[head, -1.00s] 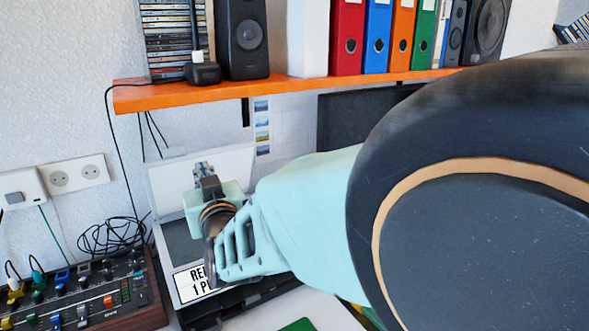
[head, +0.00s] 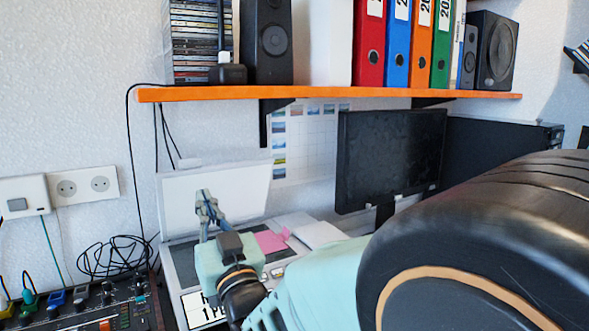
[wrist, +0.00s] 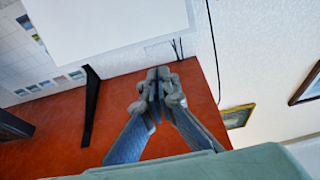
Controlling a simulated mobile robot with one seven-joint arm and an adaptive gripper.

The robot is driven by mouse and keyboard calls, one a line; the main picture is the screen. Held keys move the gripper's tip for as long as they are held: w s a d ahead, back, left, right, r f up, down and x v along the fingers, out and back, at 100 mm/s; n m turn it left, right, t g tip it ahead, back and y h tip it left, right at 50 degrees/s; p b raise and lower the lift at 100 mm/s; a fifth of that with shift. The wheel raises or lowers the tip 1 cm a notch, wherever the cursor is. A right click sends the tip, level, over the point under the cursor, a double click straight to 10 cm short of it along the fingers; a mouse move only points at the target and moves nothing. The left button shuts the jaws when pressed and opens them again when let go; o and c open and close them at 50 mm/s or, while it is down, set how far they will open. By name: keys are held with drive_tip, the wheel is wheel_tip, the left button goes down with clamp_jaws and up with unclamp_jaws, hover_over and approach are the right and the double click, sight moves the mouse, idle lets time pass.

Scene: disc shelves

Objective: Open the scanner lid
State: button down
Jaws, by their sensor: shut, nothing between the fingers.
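The scanner (head: 182,262) sits on the desk at lower left in the head view, with a dark glass bed and a white label at its front. Its white lid (head: 178,198) stands raised, leaning back near the wall. A white panel that looks like the lid fills the top of the wrist view (wrist: 105,22). My gripper (head: 206,198) is over the scanner bed, in front of the lid, fingers pointing up. In the wrist view its fingertips (wrist: 157,82) are together with nothing between them. I cannot tell whether they touch the lid. My arm hides part of the scanner.
An orange shelf (head: 330,92) with binders and speakers hangs above, and its red-orange underside fills much of the wrist view. A monitor (head: 388,160) stands to the right, a mixer (head: 95,305) at lower left. Pink notes (head: 270,241) and paper lie right of the scanner bed.

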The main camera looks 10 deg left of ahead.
sight(189, 161)
drive_tip(key=x, duration=1)
drive_tip(key=shift+w+a+b, duration=0.25)
drive_tip(key=shift+b, duration=0.05)
drive_tip(key=shift+w+r, duration=0.1)
drive_tip(key=shift+r, duration=0.15)
drive_tip(key=w+a+r+g+h+p, duration=0.1)
drive_tip(key=w+a+r+p, duration=0.1)
drive_tip(key=p, duration=0.2)
drive_tip(key=shift+w+a, duration=0.1)
drive_tip(key=shift+w, duration=0.15)
drive_tip(key=shift+w+a+f+g+h+p, duration=0.1)
drive_tip(key=shift+w+a+g+h+p, duration=0.35)
drive_tip(key=shift+p, duration=0.3)
drive_tip(key=shift+f, duration=0.1)
drive_tip(key=shift+f, duration=0.1)
